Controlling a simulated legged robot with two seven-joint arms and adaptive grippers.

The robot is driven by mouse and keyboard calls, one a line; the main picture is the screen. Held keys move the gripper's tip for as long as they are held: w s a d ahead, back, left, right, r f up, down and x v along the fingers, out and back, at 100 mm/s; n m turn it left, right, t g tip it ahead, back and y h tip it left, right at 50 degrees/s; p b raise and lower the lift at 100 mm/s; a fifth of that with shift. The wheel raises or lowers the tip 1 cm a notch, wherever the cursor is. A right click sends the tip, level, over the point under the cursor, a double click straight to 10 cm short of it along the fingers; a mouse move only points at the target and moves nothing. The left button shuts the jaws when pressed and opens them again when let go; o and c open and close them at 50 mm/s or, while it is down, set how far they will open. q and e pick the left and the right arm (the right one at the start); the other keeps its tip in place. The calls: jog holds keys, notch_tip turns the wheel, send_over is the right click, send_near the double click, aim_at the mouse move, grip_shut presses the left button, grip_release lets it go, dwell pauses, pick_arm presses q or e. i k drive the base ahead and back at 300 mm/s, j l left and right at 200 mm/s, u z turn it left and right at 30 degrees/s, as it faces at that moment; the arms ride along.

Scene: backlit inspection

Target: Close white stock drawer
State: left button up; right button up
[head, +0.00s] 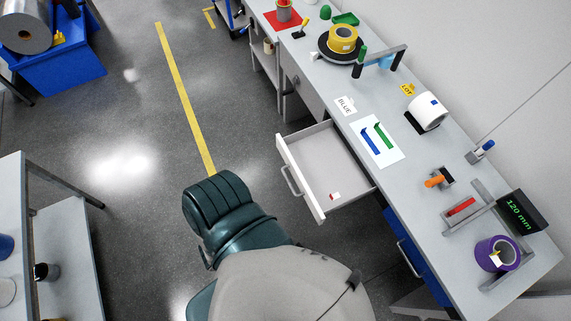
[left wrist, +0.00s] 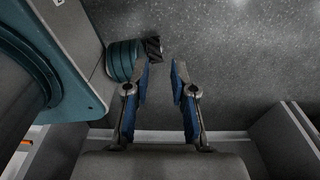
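The white stock drawer (head: 322,160) stands pulled out from the bench in the head view, its open top showing a pale inside. Its grey bar handle (head: 289,181) is on the front panel, facing the aisle. A small red and white item (head: 334,196) lies in the drawer near the front right corner. My left gripper (left wrist: 160,72) shows in the left wrist view with its two blue-padded fingers apart and nothing between them. The grey floor is behind it. Neither gripper can be made out in the head view, and no drawer handle can be identified in the wrist view.
The grey bench (head: 397,185) runs diagonally and carries tape rolls, a white sheet (head: 377,142) and a 120 mm display (head: 516,212). A blue drawer (head: 409,255) sits below it, at the right. A shelf rack (head: 65,235) stands at left.

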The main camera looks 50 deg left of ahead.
aim_at(320, 163)
jog(key=u, duration=1.45)
jog(key=k+j, duration=0.05)
